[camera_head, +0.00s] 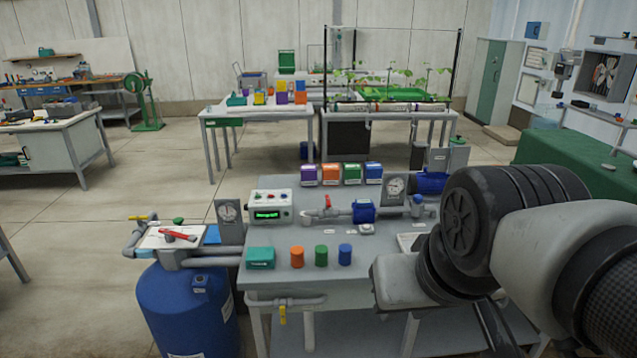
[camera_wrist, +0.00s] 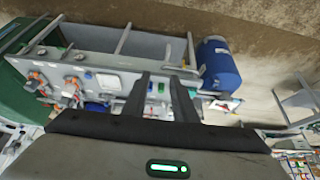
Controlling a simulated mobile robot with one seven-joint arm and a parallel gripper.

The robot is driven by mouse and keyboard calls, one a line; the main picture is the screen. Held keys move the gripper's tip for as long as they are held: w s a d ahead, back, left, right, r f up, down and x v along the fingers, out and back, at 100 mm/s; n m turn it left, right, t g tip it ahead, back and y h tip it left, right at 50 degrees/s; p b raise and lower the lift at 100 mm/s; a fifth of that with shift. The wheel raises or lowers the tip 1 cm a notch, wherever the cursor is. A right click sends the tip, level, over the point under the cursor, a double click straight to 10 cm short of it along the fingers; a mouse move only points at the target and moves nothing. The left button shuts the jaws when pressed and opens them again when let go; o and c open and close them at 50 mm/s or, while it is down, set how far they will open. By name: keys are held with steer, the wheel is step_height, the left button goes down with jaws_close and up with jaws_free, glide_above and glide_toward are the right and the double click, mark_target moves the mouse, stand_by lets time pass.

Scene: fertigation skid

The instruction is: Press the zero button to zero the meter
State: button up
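A white meter box (camera_head: 268,207) with a lit green display (camera_head: 267,215) and several small buttons or knobs on its top sits at the back left of the grey bench. Their labels are too small to read, so I cannot tell which is the zero button. My gripper shows in the wrist view (camera_wrist: 161,76) with its two dark fingers apart and nothing between them. In the head view my arm is at the right, well apart from the meter box; its fingertips are not clear there.
The grey bench (camera_head: 290,278) also carries a pipe with a red valve handle (camera_head: 327,202), a blue pump (camera_head: 363,211), two dial gauges and several coloured bottles and boxes. A teal box (camera_head: 260,258) stands in front of the meter. A blue tank (camera_head: 190,315) stands left of the bench.

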jaws_close()
stand_by(1.5)
